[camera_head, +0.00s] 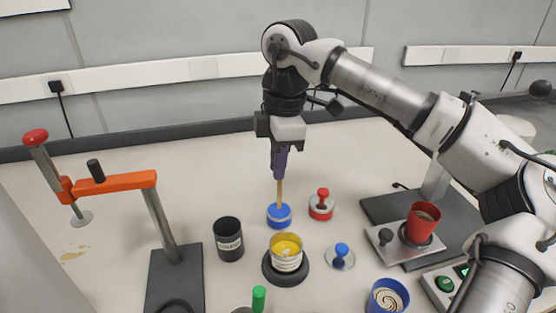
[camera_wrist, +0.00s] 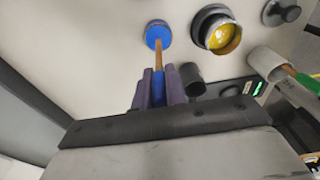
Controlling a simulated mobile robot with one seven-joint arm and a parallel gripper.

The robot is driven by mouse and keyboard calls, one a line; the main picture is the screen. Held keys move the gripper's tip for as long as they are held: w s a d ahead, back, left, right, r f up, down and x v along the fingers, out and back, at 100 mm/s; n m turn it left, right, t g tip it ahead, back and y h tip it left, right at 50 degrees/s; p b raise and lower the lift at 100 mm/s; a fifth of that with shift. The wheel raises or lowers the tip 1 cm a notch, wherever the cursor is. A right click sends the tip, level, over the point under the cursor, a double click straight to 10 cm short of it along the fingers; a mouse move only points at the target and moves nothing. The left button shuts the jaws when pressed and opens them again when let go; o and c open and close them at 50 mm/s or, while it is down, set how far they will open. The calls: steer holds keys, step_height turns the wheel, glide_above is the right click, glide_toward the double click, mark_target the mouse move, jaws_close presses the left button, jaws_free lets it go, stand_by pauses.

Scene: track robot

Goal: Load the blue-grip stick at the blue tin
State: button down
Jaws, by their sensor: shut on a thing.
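My gripper (camera_head: 280,160) points straight down above the table. It is shut on the blue-grip stick (camera_head: 280,192), whose pale wooden shaft hangs down upright below the fingers. In the wrist view, the stick's blue grip (camera_wrist: 158,82) shows between the purple fingers (camera_wrist: 158,88). The blue tin (camera_head: 279,217) is small, low and round, and stands directly below the gripper. It also shows in the wrist view (camera_wrist: 152,43). The stick's lower end meets the tin's top in both views; how deep it reaches is hidden.
A can with yellow contents (camera_head: 286,261) stands in front of the tin. A dark can (camera_head: 229,247) is front left and a red-knobbed lid (camera_head: 321,209) is close right. A blue-knobbed lid (camera_head: 341,259), red cup (camera_head: 420,229) and blue cup (camera_head: 377,303) stand further right. An orange clamp stand (camera_head: 115,183) is left.

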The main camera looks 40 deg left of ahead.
steer(key=shift+f+b, duration=0.35)
steer(key=shift+f, duration=0.15)
stand_by(1.2)
steer(key=shift+r+p, duration=2.5)
steer(key=shift+r, duration=1.05)
steer(key=shift+r, duration=0.1)
